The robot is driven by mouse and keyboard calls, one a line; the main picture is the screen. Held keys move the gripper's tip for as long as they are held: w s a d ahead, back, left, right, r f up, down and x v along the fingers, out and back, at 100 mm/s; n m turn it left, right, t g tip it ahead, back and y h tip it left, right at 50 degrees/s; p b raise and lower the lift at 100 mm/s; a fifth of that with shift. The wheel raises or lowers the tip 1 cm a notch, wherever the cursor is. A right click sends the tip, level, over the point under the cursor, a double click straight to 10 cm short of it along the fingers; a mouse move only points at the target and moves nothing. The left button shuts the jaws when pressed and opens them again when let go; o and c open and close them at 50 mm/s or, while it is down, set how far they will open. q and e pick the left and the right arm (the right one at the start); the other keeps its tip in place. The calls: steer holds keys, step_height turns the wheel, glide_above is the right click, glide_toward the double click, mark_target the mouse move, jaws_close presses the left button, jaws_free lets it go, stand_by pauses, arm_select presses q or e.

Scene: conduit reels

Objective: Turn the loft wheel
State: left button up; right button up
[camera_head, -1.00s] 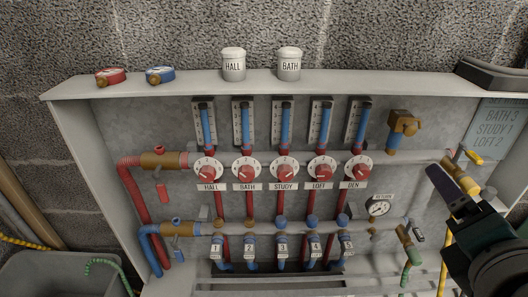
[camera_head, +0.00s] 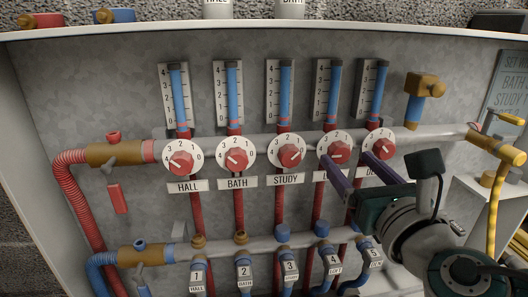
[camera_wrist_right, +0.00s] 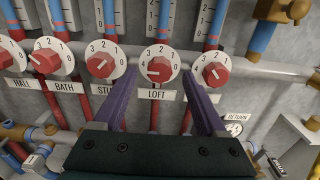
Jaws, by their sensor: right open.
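The loft wheel (camera_head: 340,152) is a red knob on a white dial numbered 0 to 4. It is the fourth of the row in the head view, and it also shows in the wrist view (camera_wrist_right: 160,69) above its LOFT label (camera_wrist_right: 156,94). My right gripper (camera_head: 348,160) is open, its two purple fingers reaching toward the wheel. In the wrist view the fingertips (camera_wrist_right: 159,80) stand left and right of the loft dial. I cannot tell how near they are in depth or whether they touch. The left finger partly hides the LOFT label in the head view. My left gripper is not in view.
The study wheel (camera_head: 288,153) and den wheel (camera_head: 379,147) sit close on either side. Bath (camera_head: 236,157) and hall (camera_head: 182,159) wheels are farther left. Gauges (camera_head: 327,90) stand above and numbered valves (camera_head: 333,262) below. A yellow-handled valve (camera_head: 500,145) is at right.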

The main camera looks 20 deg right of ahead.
mark_target(342, 154)
steer(key=shift+x, duration=1.55)
jaws_close()
